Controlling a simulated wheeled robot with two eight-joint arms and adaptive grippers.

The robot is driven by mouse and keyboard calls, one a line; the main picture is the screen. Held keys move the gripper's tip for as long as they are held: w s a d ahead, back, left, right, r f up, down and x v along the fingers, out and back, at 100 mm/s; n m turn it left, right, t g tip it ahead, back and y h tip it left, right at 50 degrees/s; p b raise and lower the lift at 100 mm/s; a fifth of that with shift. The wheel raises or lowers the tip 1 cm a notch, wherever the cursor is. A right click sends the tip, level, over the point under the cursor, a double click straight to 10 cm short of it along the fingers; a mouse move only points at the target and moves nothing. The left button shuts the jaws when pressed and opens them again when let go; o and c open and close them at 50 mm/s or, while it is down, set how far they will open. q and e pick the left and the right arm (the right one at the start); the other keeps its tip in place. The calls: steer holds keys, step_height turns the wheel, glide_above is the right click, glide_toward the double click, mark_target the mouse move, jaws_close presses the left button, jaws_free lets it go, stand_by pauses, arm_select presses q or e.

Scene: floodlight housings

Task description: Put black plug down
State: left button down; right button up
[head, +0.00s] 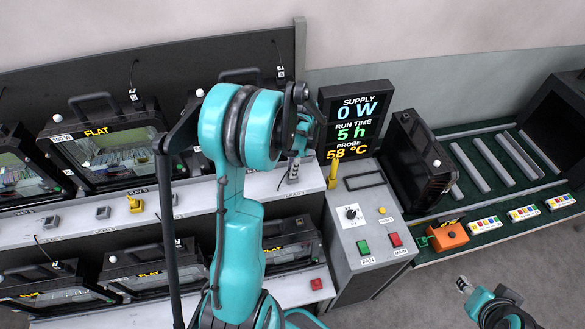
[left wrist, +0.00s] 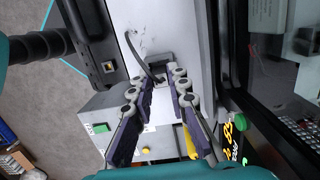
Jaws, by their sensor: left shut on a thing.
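My left gripper (head: 296,158) reaches over the white shelf (head: 255,192) just left of the control box, fingers pointing down. Much of it is hidden behind my own teal arm in the head view. In the left wrist view its fingers (left wrist: 161,88) are close together around the end of a black cable, the black plug (left wrist: 159,79). The plug is small and mostly hidden between the fingertips. It is low over the white shelf by a dark block (left wrist: 158,62); I cannot tell whether they touch. My right gripper (head: 465,286) is at the lower right, away from the shelf, its jaws unclear.
The control box (head: 345,215) has a knob and green and red buttons. A display (head: 356,115) reads 0 W, 5 h, 58 °C. Floodlight housings (head: 100,145) line the left. A yellow plug (head: 136,204) sits on the shelf. An orange box (head: 447,236) lies at the right.

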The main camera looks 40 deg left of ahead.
arm_select(q)
steer(key=shift+f, duration=0.1)
steer(key=c, duration=1.5)
jaws_free()
steer(key=shift+o, duration=0.2)
steer(key=shift+r, duration=0.45)
step_height(320, 180, up, 11)
steer(key=w+p, duration=0.1)
steer(key=s+d+r+n+t, duration=0.2)
steer(key=s+d+n+t, duration=0.2)
steer(key=d, duration=0.6)
steer(key=s+d+r+n+t, duration=0.3)
steer(key=s+d, duration=0.4)
steer(key=d, duration=0.3)
steer(key=shift+s+d+n+t+h, duration=0.3)
steer(key=shift+d+n+t+h, duration=0.1)
steer(key=shift+t, duration=0.2)
